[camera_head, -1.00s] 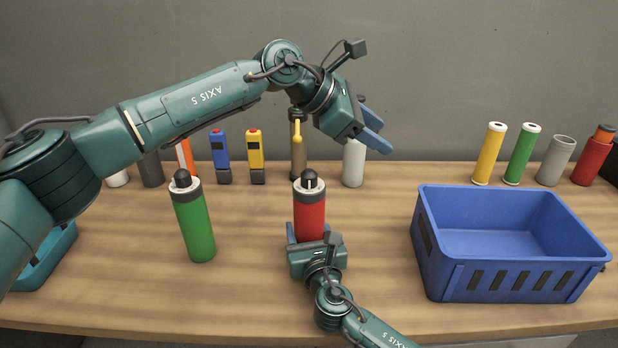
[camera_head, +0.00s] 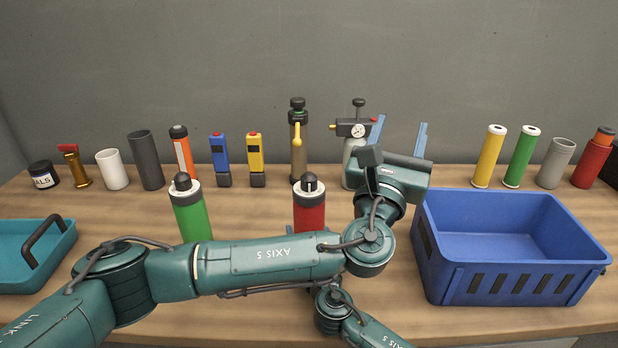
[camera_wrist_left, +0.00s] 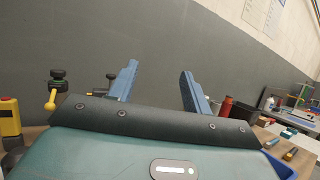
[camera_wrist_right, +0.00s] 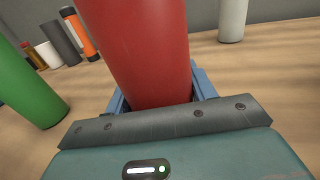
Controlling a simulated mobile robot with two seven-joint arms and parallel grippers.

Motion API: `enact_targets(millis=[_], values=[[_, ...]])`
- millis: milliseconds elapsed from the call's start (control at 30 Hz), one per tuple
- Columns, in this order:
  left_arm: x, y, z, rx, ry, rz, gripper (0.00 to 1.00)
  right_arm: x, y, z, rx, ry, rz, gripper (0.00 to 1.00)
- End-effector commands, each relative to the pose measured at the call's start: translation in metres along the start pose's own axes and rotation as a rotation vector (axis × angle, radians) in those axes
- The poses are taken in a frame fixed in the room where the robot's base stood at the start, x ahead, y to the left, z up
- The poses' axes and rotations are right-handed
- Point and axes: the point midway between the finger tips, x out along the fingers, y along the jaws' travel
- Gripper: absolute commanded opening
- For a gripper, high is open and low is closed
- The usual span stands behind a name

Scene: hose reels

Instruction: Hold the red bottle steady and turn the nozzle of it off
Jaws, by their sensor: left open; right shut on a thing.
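The red bottle (camera_head: 309,215) stands upright on the bench with a white collar and a black nozzle (camera_head: 309,182) on top. Its lower part is hidden behind my left arm in the head view. In the right wrist view, my right gripper (camera_wrist_right: 158,92) is shut around the red bottle (camera_wrist_right: 145,45), one blue finger at each side. My left gripper (camera_head: 399,136) is open and empty, fingers pointing up, to the right of the bottle and beyond it. In the left wrist view its fingers (camera_wrist_left: 158,88) stand apart with only wall between them.
A green bottle (camera_head: 191,215) stands just left of the red one. A blue crate (camera_head: 500,285) is at the right and a teal tray (camera_head: 25,280) at the left. Several canisters and tools line the back, including a gauge device (camera_head: 357,130) beside my left gripper.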

Motion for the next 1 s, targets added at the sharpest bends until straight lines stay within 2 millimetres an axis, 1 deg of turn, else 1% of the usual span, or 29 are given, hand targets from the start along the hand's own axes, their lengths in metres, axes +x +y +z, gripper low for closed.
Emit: enact_targets(millis=[33,100,167,300,400,533,600,700,867,1000], values=[[-0.012,0.005,-0.006,-0.005,0.026,0.071,0.49,0.0,-0.001,-0.001,-0.001,0.001,-0.001,0.24],[-0.028,0.017,-0.014,0.002,0.069,0.182,0.49,0.0,-0.001,-0.001,-0.001,0.001,-0.001,0.24],[-0.044,0.026,-0.022,0.013,0.115,0.274,0.49,0.0,0.0,-0.001,-0.001,0.001,-0.001,0.24],[-0.084,0.044,-0.038,0.046,0.233,0.461,0.49,0.0,-0.001,-0.001,-0.001,0.001,-0.001,0.24],[-0.109,0.054,-0.046,0.075,0.31,0.561,0.49,0.0,-0.001,-0.001,-0.001,0.001,-0.001,0.24],[-0.132,0.061,-0.052,0.104,0.38,0.641,0.49,0.0,-0.001,-0.001,-0.001,0.001,-0.001,0.24],[-0.139,0.062,-0.054,0.114,0.401,0.663,0.49,0.0,0.0,-0.001,-0.001,0.001,-0.001,0.24],[-0.141,0.065,-0.055,0.12,0.413,0.676,0.49,0.0,0.0,-0.001,-0.001,0.001,-0.001,0.24],[-0.134,0.07,-0.057,0.123,0.409,0.674,0.49,0.0,0.0,-0.001,-0.001,0.001,-0.001,0.24],[-0.124,0.082,-0.06,0.126,0.405,0.683,0.49,0.0,0.0,-0.001,-0.001,0.001,-0.001,0.24]])
